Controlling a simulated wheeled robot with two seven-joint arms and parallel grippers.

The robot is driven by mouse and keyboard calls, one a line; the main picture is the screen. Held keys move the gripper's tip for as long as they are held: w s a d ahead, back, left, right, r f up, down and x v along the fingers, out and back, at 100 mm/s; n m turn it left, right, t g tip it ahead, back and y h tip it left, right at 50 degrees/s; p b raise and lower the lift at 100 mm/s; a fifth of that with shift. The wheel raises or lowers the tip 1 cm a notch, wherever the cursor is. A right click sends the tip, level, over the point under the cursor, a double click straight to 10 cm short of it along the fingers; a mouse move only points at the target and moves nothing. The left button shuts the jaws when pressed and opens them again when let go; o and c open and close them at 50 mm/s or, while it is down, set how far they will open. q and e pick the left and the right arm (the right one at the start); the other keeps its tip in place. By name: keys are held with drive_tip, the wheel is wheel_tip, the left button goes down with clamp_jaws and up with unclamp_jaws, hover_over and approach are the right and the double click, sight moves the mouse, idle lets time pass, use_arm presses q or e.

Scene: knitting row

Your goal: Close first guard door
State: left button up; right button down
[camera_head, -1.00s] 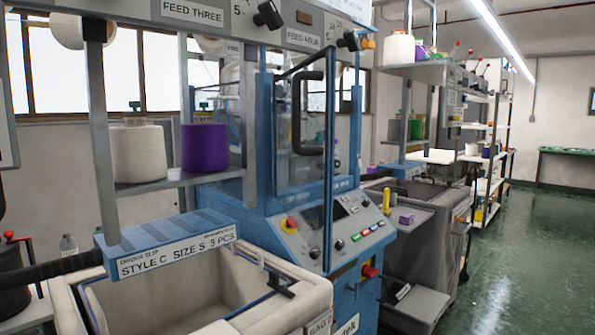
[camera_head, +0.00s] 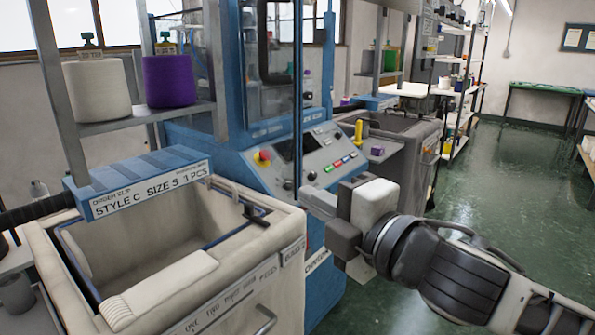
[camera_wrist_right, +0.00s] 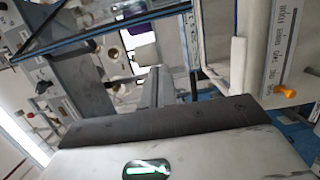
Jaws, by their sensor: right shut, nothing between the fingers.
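The guard door (camera_head: 298,90) is a clear panel with a dark upright edge on the blue knitting machine (camera_head: 216,70). Its top and handle are out of the head view now. The edge stands out in front of the machine's window, so the door looks ajar; how far is hard to tell. My right gripper (camera_head: 322,212) is shut and empty, in front of the machine, low and right of the door edge and apart from it. Its fingers also show in the right wrist view (camera_wrist_right: 168,88). My left gripper is not in view.
A cream fabric bin (camera_head: 285,225) stands at front left under a blue order slip bar (camera_head: 140,185). A control panel (camera_head: 300,160) with buttons sits behind my right gripper. A shelf holds white and purple yarn cones (camera_head: 168,82). Green floor (camera_head: 500,180) is free at right.

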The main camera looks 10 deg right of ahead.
sight(298, 173)
drive_tip(key=w+p, duration=0.1)
drive_tip(key=w, duration=0.2)
drive_tip(key=w+a+p, duration=0.1)
drive_tip(key=w, duration=0.2)
drive_tip(key=w+a+p, duration=0.1)
drive_tip(key=w, duration=0.2)
drive_tip(key=shift+a+r, duration=0.15)
drive_tip(key=shift+a, duration=0.05)
drive_tip(key=shift+w+d, duration=0.15)
drive_tip(key=shift+d, duration=0.3)
